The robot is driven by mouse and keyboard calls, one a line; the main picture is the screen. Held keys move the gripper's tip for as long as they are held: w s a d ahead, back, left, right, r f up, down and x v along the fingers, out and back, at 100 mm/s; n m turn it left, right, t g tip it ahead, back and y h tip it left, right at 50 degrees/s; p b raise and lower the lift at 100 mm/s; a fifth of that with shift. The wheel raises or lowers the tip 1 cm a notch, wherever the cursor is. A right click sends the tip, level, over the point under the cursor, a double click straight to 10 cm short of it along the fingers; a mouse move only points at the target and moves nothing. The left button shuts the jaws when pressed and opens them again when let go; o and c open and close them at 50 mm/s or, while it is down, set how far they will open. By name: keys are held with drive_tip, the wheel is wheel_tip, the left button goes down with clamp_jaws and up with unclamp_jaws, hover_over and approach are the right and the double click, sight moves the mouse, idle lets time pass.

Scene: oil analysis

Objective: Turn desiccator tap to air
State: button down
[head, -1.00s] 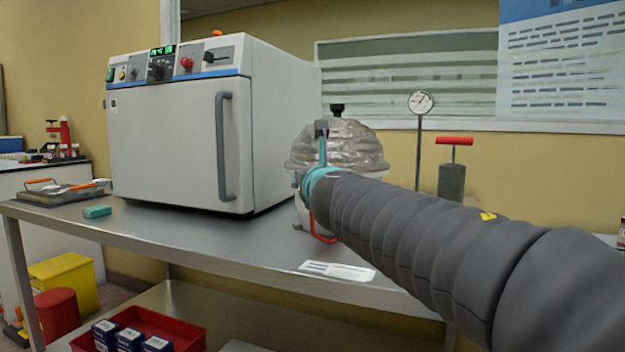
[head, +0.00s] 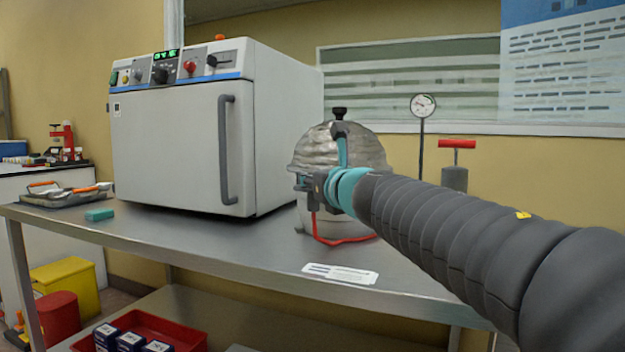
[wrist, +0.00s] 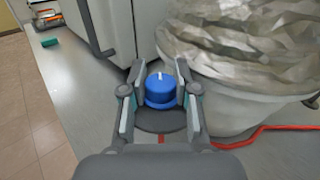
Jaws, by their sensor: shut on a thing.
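The desiccator (head: 345,150) is a pale vessel with a crinkled, silvery-looking dome and a black top knob. It stands on the steel bench, partly hidden by my arm in the head view. In the wrist view its body (wrist: 245,95) is at the right. The tap is a round blue knob (wrist: 160,88) with a white mark on top, beside the desiccator. My gripper (wrist: 161,74) has its two fingers on either side of the knob and is shut on it. In the head view my gripper (head: 309,188) is at the desiccator's left front; the knob is hidden there.
A large white oven (head: 180,145) stands close on the left. A red hose (head: 340,241) runs along the bench (head: 240,245) below my gripper. A gauge on a stand (head: 423,106) and a red-handled cylinder (head: 455,175) are at the right. The front bench is mostly clear.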

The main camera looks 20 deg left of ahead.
drive_tip(key=shift+r+n+g+y, duration=0.1)
drive_tip(key=shift+n+g+y, duration=0.9)
drive_tip(key=shift+g+y, duration=0.25)
drive_tip(key=c, duration=0.8)
unclamp_jaws()
drive_tip(key=shift+c, duration=0.2)
drive_tip(key=shift+s+d, duration=0.15)
drive_tip(key=shift+d, duration=0.15)
drive_tip(key=v, duration=0.7)
drive_tip(key=shift+s, duration=0.15)
